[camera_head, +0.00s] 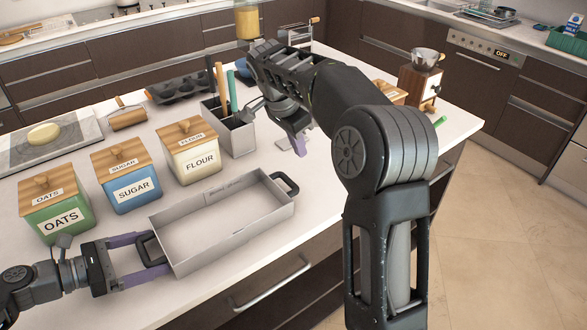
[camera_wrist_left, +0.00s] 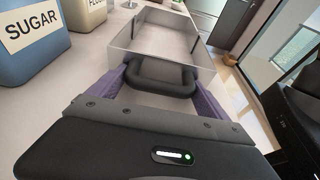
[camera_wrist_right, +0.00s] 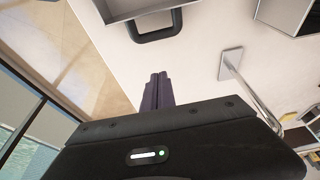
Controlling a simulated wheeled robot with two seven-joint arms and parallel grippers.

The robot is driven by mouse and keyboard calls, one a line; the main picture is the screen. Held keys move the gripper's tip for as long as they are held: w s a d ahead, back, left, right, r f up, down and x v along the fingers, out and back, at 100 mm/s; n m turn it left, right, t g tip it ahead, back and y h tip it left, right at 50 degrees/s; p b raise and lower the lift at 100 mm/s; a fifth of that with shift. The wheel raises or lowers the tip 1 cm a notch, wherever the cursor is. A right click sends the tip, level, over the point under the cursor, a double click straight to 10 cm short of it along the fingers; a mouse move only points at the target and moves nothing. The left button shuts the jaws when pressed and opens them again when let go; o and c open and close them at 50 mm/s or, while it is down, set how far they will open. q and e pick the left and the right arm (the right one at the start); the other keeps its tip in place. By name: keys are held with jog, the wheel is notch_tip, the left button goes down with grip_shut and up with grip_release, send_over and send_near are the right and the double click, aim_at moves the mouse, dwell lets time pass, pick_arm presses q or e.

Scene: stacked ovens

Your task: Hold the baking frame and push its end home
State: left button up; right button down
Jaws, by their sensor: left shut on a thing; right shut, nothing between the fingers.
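The baking frame (camera_head: 237,236) is a grey, rectangular, low-walled frame on the white counter. It has a black handle at each end, and a seam shows partway along its long walls. My left gripper (camera_head: 152,257) is shut on the near-left handle; in the left wrist view the purple fingers flank this handle (camera_wrist_left: 160,76). My right gripper (camera_head: 299,147) is shut and empty, above the counter beyond the far-right handle (camera_head: 288,184). In the right wrist view its closed fingers (camera_wrist_right: 158,88) point toward that handle (camera_wrist_right: 155,27), apart from it.
Oats (camera_head: 56,212), sugar (camera_head: 128,187) and flour (camera_head: 190,158) canisters stand behind the frame. A grey utensil box (camera_head: 237,139) is beside the flour. A coffee grinder (camera_head: 420,80) stands at the far right. The counter's front edge runs close to the frame.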

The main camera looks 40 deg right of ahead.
jog(key=x, duration=1)
jog(key=shift+f, duration=0.15)
jog(key=a, duration=0.1)
jog(key=a+r, duration=0.1)
jog(key=a, duration=0.1)
jog(key=shift+a, duration=0.45)
jog(key=shift+a, duration=0.15)
jog(key=a, duration=1)
pick_arm(q)
jog(key=shift+d, duration=0.1)
pick_arm(e)
jog(key=shift+a, duration=0.45)
